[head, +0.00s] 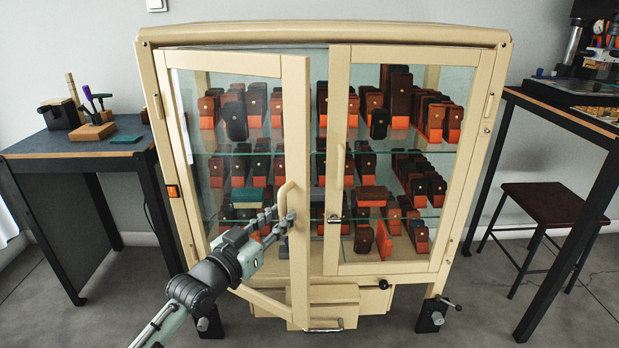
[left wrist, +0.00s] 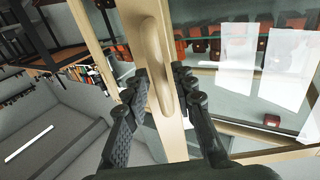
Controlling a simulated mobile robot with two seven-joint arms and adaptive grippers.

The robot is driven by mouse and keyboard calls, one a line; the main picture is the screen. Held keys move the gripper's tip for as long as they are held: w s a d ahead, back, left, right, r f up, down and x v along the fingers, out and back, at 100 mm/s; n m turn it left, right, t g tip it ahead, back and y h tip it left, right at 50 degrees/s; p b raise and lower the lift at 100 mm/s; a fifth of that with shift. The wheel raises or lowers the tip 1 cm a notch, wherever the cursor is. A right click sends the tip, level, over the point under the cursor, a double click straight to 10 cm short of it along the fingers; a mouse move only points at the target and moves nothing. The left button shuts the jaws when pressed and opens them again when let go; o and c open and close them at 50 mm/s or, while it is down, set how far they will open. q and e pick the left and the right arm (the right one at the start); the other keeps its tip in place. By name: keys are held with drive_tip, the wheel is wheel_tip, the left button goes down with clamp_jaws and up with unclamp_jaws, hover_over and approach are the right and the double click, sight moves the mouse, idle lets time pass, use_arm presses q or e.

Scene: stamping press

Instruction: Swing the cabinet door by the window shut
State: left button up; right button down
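The cream cabinet (head: 430,36) has two glass doors. Its left door (head: 298,110) stands ajar, its free edge swung out toward me. The right door (head: 338,120) looks closed. My left gripper (head: 279,216) is at the left door's bow handle (head: 283,190), reaching in from the lower left. The exact finger contact is hard to see. My right gripper is not in view.
Shelves inside hold several rows of dark and orange blocks. A dark workbench (head: 75,147) stands left of the cabinet. A stool (head: 545,203) and another table (head: 560,112) stand at the right. A drawer handle (head: 323,329) sticks out low, near the open door's bottom.

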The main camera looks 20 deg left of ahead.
use_arm(q)
clamp_jaws()
drive_tip(key=shift+a+b+x, duration=0.15)
drive_tip(key=shift+b+x, duration=0.1)
drive_tip(key=shift+x, duration=1.35)
drive_tip(key=shift+a+b+x, duration=0.15)
drive_tip(key=shift+b+x, duration=0.1)
drive_tip(key=shift+x, duration=1.35)
drive_tip(key=shift+a+b+x, duration=0.15)
drive_tip(key=shift+b+x, duration=0.1)
drive_tip(key=shift+x, duration=1.35)
drive_tip(key=shift+w, duration=0.15)
drive_tip(key=w+b, duration=0.5)
drive_tip(key=w, duration=0.4)
drive_tip(key=shift+w+a+b, duration=0.3)
drive_tip(key=shift+w+a, duration=0.05)
drive_tip(key=shift+w, duration=0.1)
